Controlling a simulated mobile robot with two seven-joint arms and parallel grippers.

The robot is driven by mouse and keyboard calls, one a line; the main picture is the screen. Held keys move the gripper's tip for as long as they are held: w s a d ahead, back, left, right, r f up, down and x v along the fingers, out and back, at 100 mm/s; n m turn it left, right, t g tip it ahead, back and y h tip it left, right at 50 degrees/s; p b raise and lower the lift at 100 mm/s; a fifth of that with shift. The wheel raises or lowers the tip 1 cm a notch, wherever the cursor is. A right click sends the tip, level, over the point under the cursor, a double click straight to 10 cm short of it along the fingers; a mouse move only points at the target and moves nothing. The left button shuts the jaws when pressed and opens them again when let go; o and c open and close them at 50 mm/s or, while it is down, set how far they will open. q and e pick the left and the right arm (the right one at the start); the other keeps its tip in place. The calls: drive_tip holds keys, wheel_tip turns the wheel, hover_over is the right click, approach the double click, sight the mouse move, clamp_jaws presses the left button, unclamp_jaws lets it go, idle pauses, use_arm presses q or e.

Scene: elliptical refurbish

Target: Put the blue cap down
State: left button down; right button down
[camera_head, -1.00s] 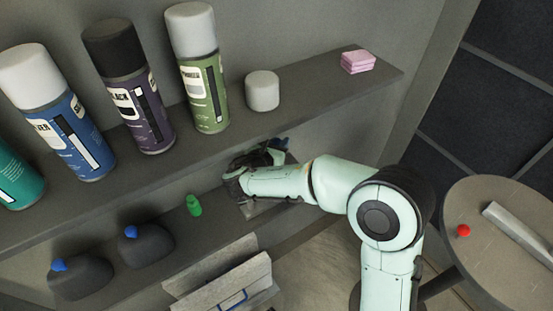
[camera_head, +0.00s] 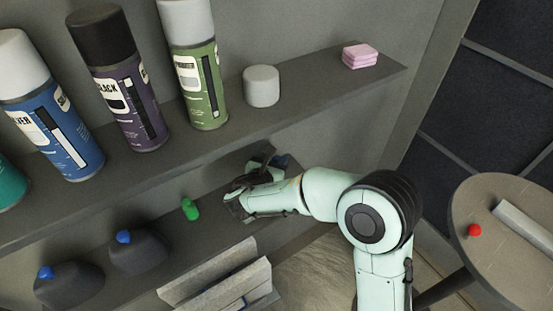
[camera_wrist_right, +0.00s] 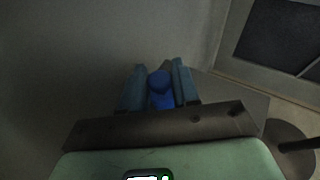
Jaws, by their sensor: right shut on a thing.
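The blue cap (camera_wrist_right: 160,88) sits between the two fingers of my right gripper (camera_wrist_right: 159,90) in the right wrist view. The gripper is shut on it. In the head view my right gripper (camera_head: 264,172) reaches in from the right, under the upper shelf and above the right part of the lower shelf. A small dark blue patch shows at its fingers there, but I cannot tell whether it is the cap or a finger. I cannot tell whether the cap touches the shelf. My left gripper is not in view.
The upper shelf (camera_head: 330,88) holds several spray cans, a white cap (camera_head: 262,86) and pink sponges (camera_head: 361,57). The lower shelf holds a small green object (camera_head: 190,208) and two dark bottles with blue tops. A round table (camera_head: 500,250) with a red ball (camera_head: 475,230) stands right.

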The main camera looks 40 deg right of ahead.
sight(275, 160)
drive_tip(key=c, duration=1.1)
unclamp_jaws()
drive_tip(key=shift+r, duration=0.2)
drive_tip(key=p+v, duration=0.1)
drive_tip(key=v, duration=0.5)
drive_tip(key=shift+a+r+p, duration=0.1)
drive_tip(key=shift+a+p, duration=0.1)
drive_tip(key=shift+p, duration=0.2)
drive_tip(key=v, duration=0.4)
drive_tip(key=shift+s+a+p, duration=0.1)
drive_tip(key=shift+a+p, duration=0.05)
drive_tip(key=shift+p, duration=0.25)
drive_tip(key=shift+s+a+r, duration=0.2)
drive_tip(key=shift+s+a, duration=0.15)
drive_tip(key=shift+a, duration=0.2)
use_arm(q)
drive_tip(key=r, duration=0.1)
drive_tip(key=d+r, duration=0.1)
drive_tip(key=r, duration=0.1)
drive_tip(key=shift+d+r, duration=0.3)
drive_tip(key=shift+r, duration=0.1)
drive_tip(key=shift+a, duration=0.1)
